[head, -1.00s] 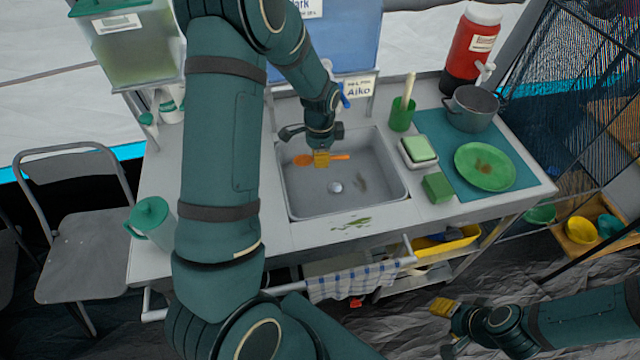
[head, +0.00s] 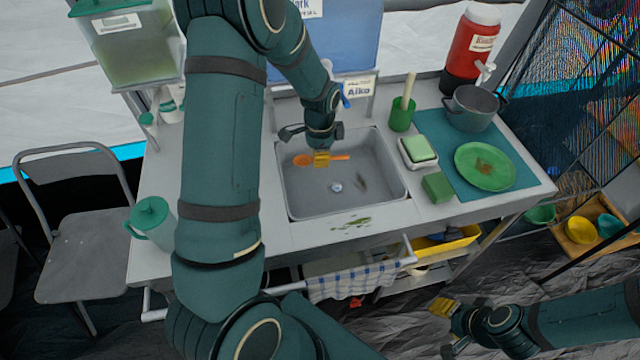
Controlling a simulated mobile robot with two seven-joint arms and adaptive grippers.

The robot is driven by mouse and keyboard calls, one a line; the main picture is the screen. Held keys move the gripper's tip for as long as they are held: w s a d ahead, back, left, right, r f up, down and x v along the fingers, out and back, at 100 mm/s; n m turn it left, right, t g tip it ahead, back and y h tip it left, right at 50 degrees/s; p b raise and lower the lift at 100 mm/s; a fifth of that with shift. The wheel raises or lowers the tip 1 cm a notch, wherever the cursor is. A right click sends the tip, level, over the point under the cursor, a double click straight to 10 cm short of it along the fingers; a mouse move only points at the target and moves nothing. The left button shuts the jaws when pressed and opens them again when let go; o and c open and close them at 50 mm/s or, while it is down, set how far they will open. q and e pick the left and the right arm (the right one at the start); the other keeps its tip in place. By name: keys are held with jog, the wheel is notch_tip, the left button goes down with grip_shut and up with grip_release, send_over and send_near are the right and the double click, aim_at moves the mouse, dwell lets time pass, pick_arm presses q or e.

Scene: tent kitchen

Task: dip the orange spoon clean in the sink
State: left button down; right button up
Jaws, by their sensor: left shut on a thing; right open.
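The orange spoon (head: 302,160) lies roughly level across the upper part of the grey sink (head: 300,205), with its bowl to the left and its handle to the right. My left gripper (head: 322,159) reaches down into the sink and is shut on the spoon near its middle. The fingers hide that part of the spoon. I cannot tell whether the spoon touches the basin floor. The basin shows a drain and a dark smear to its right.
Right of the sink are a sponge on a dish (head: 419,150), a green block (head: 437,187), a green cup (head: 402,113), a soiled green plate (head: 485,166) and a pot (head: 472,107). Green scraps (head: 352,223) lie on the front edge. A checked towel (head: 350,283) hangs below.

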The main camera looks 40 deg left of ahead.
pick_arm(q)
jog(key=shift+r, duration=0.1)
dwell(0.4)
jog(key=shift+r+p, duration=1.4)
jog(key=shift+r, duration=0.5)
